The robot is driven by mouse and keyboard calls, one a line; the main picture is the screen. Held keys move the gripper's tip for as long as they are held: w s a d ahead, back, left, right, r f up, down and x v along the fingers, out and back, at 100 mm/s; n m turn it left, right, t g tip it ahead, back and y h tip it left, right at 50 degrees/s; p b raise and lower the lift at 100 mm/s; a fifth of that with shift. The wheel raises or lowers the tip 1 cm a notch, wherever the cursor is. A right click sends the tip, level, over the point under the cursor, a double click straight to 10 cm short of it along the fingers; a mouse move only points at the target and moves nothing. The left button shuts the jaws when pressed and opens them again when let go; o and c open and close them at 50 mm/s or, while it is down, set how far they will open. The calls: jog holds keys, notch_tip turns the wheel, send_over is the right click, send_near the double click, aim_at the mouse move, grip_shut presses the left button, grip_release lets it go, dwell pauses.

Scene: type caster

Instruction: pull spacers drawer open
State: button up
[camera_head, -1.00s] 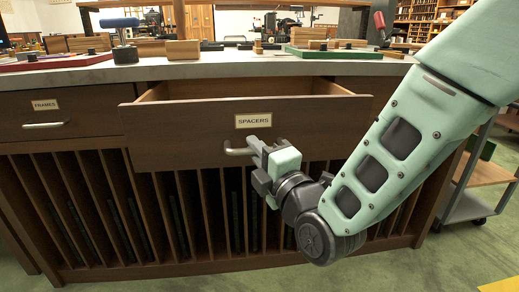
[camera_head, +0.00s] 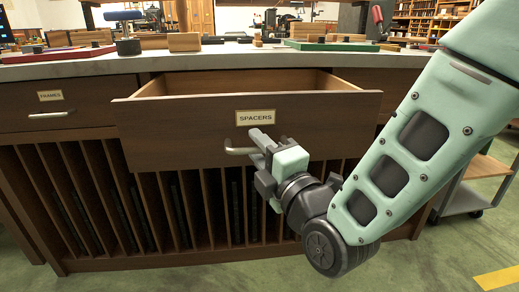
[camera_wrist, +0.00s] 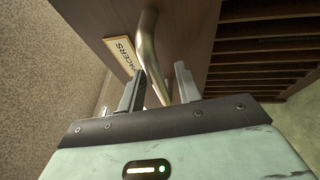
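The spacers drawer (camera_head: 200,135) is brown wood, with a label (camera_head: 256,117) reading SPACERS, and stands well out from the cabinet. Its interior shows over the front panel. Its bar handle (camera_head: 240,151) is pale metal; my gripper (camera_head: 262,143) is at the handle's right part. In the wrist view the handle (camera_wrist: 150,50) runs between the two fingers of my gripper (camera_wrist: 160,80), close to the left one. The exact contact with the right finger is hard to see.
The frames drawer (camera_head: 50,115) at left is shut. Vertical slots (camera_head: 150,210) fill the cabinet below. The countertop (camera_head: 70,72) above carries blocks and trays. A cart (camera_head: 465,200) stands at right. The green floor (camera_head: 420,265) in front is clear.

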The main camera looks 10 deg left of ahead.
jog(key=p+v, duration=0.2)
jog(key=v, duration=0.5)
jog(key=shift+s, duration=0.2)
jog(key=shift+d, duration=0.15)
